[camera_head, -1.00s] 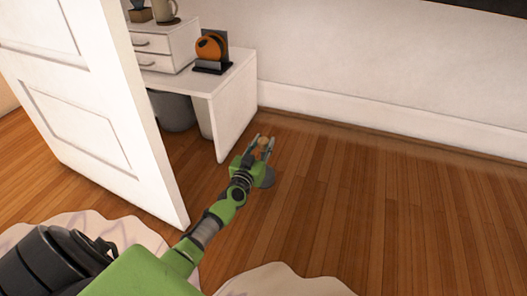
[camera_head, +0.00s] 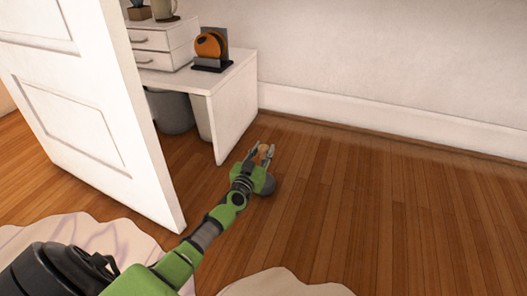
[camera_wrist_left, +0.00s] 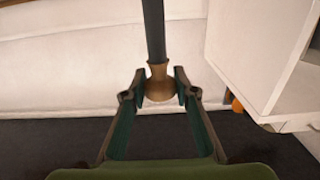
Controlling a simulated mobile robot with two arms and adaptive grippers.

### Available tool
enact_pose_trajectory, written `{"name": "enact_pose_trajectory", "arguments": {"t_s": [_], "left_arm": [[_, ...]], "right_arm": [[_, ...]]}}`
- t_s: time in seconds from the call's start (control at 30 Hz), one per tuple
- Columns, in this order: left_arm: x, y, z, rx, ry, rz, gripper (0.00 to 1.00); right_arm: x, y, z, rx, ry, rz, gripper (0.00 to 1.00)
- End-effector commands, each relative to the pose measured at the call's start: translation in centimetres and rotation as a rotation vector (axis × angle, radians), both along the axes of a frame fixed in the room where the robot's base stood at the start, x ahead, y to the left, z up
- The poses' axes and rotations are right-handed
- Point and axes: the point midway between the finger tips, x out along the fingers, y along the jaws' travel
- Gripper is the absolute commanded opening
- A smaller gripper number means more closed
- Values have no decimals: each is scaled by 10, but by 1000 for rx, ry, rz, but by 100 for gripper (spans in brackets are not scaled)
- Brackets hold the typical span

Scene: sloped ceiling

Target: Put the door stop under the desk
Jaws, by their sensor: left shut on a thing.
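My left gripper (camera_head: 262,151) is shut on the door stop (camera_head: 263,156), low in front of the desk's side panel and to its right in the head view. In the left wrist view the fingers (camera_wrist_left: 158,88) pinch the stop's brown, flared end (camera_wrist_left: 159,86), and a dark rod runs upward from it. The white desk (camera_head: 236,118) stands against the wall. Its side panel hides part of the space under it. A dark grey rounded shape shows beside the gripper; I cannot tell what it is. My right gripper is out of view.
A white panelled door (camera_head: 100,110) stands open at the left, close to my arm. A grey bin (camera_head: 172,112) sits under the desk. A drawer unit (camera_head: 160,42) and an orange object (camera_head: 211,45) are on the desk. Wooden floor at the right is clear.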

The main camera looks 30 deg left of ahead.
Motion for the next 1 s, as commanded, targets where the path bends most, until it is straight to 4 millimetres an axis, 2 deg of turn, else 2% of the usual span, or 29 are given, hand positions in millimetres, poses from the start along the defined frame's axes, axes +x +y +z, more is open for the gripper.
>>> {"name": "enact_pose_trajectory", "arguments": {"t_s": [0.03, 0.27, 0.3, 0.37, 0.77, 0.87, 1.0], "left_arm": [[1, 1, 7, 3, -11, 2, 0], [1, 1, 4, 1, -10, 2, 0], [0, 0, -2, -2, 1, 0, 32], [0, 0, -1, -1, 1, 0, 44], [-1, -1, 3, 0, 1, -1, 44], [-12, -3, 2, 0, 4, -1, 44], [-38, -10, 5, 2, 6, -3, 44]], "right_arm": [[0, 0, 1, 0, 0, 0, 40], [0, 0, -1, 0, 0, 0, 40], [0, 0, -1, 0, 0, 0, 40], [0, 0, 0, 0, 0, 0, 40], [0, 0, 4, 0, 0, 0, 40], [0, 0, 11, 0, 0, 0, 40], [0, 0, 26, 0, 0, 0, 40]]}}
